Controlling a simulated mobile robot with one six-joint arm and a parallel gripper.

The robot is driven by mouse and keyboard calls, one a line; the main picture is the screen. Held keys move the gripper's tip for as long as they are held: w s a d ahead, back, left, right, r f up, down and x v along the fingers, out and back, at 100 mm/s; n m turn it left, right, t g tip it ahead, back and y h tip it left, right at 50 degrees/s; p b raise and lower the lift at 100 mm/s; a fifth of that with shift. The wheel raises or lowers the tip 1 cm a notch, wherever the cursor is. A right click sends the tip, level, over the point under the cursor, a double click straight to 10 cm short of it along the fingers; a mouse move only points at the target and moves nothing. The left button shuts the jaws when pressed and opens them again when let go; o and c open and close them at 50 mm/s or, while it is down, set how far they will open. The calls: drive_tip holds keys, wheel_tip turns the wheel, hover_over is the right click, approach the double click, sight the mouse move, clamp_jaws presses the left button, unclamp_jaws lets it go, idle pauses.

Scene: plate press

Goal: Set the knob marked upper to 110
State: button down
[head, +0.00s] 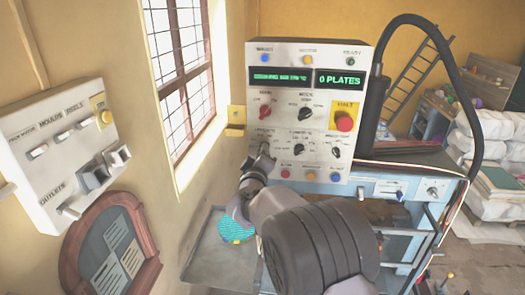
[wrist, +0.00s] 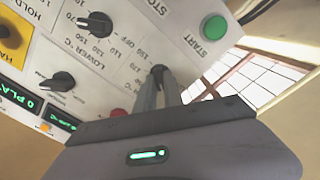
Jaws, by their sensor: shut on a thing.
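The white control panel (head: 290,52) faces me in the head view. My gripper (head: 262,163) is at its lower left, under a label that seems to read upper. In the wrist view my gripper (wrist: 163,88) is shut on a dark knob (wrist: 158,71), taken to be the upper knob.
A green START button (wrist: 214,27) and a red control (wrist: 118,113) are near my fingers. The yellow HALT plate with its red button (head: 344,122) is at the panel's right. A second wall panel (head: 60,150) is at the left, and a barred window (head: 180,60) lies between.

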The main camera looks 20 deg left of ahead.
drive_tip(key=shift+f+n, duration=0.15)
drive_tip(key=shift+n, duration=0.35)
drive_tip(key=c, duration=1.5)
unclamp_jaws()
drive_tip(key=shift+o, duration=0.2)
drive_tip(key=b+v, duration=0.4)
drive_tip(key=v, duration=1.3)
drive_tip(key=shift+s, duration=0.25)
drive_tip(key=shift+w, duration=0.1)
